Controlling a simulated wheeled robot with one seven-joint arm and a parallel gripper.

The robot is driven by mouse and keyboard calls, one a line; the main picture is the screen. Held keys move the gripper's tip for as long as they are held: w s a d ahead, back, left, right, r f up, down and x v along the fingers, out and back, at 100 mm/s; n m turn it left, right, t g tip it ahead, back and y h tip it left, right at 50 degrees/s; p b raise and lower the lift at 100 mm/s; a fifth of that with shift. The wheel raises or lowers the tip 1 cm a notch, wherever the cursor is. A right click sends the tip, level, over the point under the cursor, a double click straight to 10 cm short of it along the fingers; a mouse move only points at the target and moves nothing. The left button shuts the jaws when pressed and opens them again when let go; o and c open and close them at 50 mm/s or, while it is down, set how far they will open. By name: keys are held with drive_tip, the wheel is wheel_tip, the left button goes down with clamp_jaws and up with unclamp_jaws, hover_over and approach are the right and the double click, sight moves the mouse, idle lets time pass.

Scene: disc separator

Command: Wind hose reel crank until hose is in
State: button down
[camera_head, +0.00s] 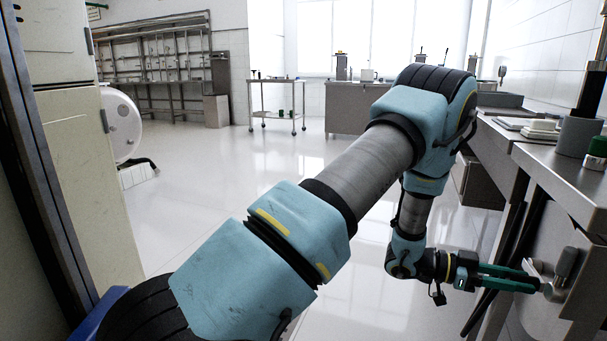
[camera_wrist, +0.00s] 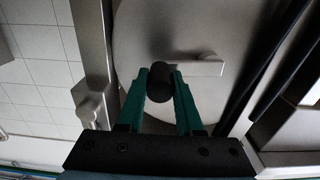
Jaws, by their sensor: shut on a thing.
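My gripper (camera_head: 534,277) is at the lower right in the head view, its green fingers reaching to metal fittings under the counter's front. In the wrist view my gripper (camera_wrist: 161,88) is shut on a dark round crank knob (camera_wrist: 160,80), with one finger on each side. A short pale metal crank arm (camera_wrist: 205,68) runs right from behind the knob. Behind it is a large round grey reel face (camera_wrist: 150,28). In the head view the fingers and fittings hide most of the crank. I cannot make out the hose in either view.
A steel counter (camera_head: 560,172) with trays and a grey container (camera_head: 578,136) stands above the gripper on the right. A round white housing (camera_head: 121,122) stands at the left. A wheeled cart (camera_head: 277,82) is farther back. The white floor (camera_head: 210,190) between is clear.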

drive_tip(key=r+p, duration=0.1)
drive_tip(key=w+r+p, duration=0.1)
drive_tip(key=r, duration=0.1)
drive_tip(key=shift+d+r, duration=0.15)
drive_tip(key=shift+w+d+b, duration=0.5)
drive_tip(key=shift+w+d, duration=1.9)
drive_tip(key=shift+w, duration=3.7)
drive_tip(key=s+a+f+b, duration=0.1)
drive_tip(key=s+f+b, duration=0.2)
drive_tip(key=f, duration=0.8)
drive_tip(key=shift+s+a, duration=0.15)
drive_tip(key=shift+s, duration=0.1)
